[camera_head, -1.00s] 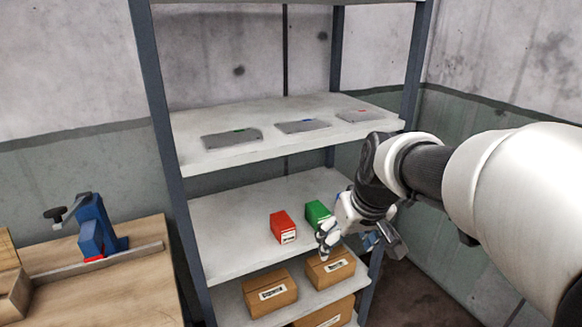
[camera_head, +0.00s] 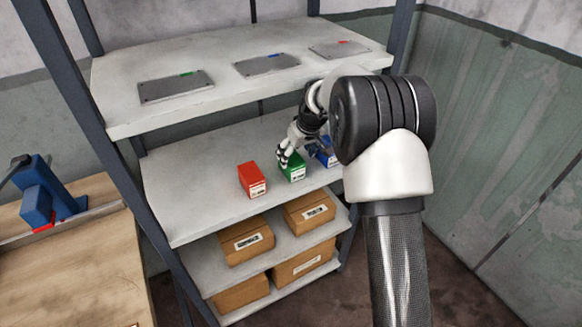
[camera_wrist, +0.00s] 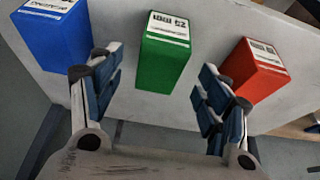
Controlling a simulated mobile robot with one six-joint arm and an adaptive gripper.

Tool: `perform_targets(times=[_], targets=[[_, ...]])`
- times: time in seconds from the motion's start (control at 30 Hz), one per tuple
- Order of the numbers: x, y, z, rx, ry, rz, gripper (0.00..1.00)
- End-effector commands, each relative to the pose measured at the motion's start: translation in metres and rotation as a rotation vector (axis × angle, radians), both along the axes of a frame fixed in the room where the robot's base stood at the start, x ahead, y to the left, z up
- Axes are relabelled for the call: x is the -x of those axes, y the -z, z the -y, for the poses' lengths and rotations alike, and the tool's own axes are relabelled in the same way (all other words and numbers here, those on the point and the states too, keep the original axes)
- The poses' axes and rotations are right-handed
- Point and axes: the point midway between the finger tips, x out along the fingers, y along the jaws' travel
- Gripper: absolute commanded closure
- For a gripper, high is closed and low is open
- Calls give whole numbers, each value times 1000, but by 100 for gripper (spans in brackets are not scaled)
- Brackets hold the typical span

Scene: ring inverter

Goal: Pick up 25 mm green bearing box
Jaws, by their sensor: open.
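The green bearing box (camera_head: 292,170) stands on the middle shelf between a red box (camera_head: 252,179) and a blue box (camera_head: 327,153). In the wrist view the green box (camera_wrist: 165,52) is upright with "25 mm" on its white label, seen upside down. My gripper (camera_head: 285,156) is close to the green box in the head view and partly covers it. In the wrist view my gripper (camera_wrist: 155,95) is open and empty. Its fingers are spread wide, and the green box stands just ahead of the gap between them. The fingers do not appear to touch it.
The blue box (camera_wrist: 55,32) and the red box (camera_wrist: 253,70) flank the green one in the wrist view, with gaps between. An upper shelf (camera_head: 235,45) with flat metal plates is above. Cardboard boxes (camera_head: 247,242) fill lower shelves. A workbench (camera_head: 75,270) is at left.

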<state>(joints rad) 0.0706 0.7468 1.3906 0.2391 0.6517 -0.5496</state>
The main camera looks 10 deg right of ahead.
Motion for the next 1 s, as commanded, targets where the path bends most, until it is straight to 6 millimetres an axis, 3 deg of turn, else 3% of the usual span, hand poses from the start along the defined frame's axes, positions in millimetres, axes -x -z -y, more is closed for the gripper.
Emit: perform_targets(times=[0.23, 0.5, 0.77, 1.0], targets=[[-6, 14, -3, 0, -1, 0, 30], [-21, 51, -9, 0, 0, -1, 30], [-23, 52, -10, 0, 0, 1, 30], [-23, 52, -9, 0, 0, 0, 45]])
